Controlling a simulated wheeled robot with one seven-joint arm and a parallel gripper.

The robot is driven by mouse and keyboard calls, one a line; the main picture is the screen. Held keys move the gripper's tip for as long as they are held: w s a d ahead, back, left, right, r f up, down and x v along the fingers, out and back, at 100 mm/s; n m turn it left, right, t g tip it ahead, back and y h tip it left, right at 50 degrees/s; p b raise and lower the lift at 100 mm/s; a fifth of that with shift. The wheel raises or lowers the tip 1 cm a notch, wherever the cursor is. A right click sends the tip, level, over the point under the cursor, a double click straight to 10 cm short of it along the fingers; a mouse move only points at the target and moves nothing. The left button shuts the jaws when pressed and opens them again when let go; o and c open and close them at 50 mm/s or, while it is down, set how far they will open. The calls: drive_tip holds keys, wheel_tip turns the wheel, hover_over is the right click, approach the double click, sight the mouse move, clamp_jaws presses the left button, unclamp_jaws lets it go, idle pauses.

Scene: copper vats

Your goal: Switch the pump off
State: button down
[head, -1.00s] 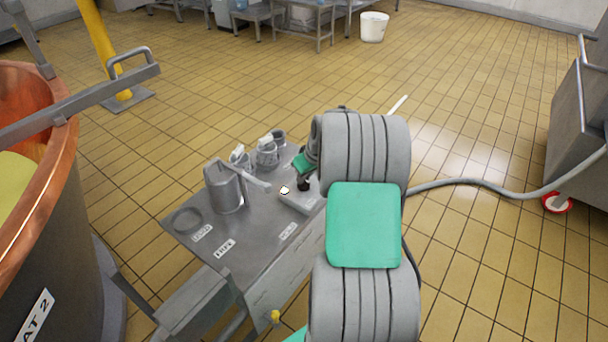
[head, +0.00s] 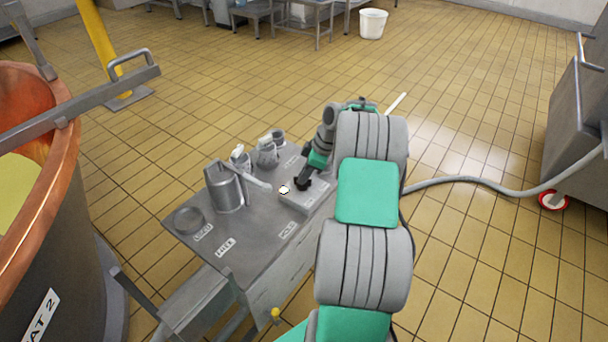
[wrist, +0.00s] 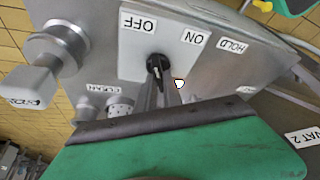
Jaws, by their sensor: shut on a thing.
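The pump switch is a small black knob (wrist: 155,64) on a pale plate (wrist: 135,62) lettered OFF and ON, seen upside down in the wrist view. My gripper (wrist: 163,98) is at the knob, its narrow fingers shut on it; the green and dark wrist body covers the lower part of that view. Which label the knob points to I cannot tell. In the head view my gripper (head: 303,184) is down at the grey switch box (head: 297,203) on the steel bench; the knob itself is hidden there.
A copper vat (head: 60,170) is at the left. A hose (head: 480,182) runs right to a steel cart (head: 575,120).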

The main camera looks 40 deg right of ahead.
drive_tip(key=shift+n, duration=0.3)
drive_tip(key=c, duration=1.5)
unclamp_jaws()
drive_tip(key=p+v, duration=0.2)
drive_tip(key=v, duration=0.5)
drive_tip(key=shift+d+r, duration=0.2)
drive_tip(key=shift+r, duration=0.2)
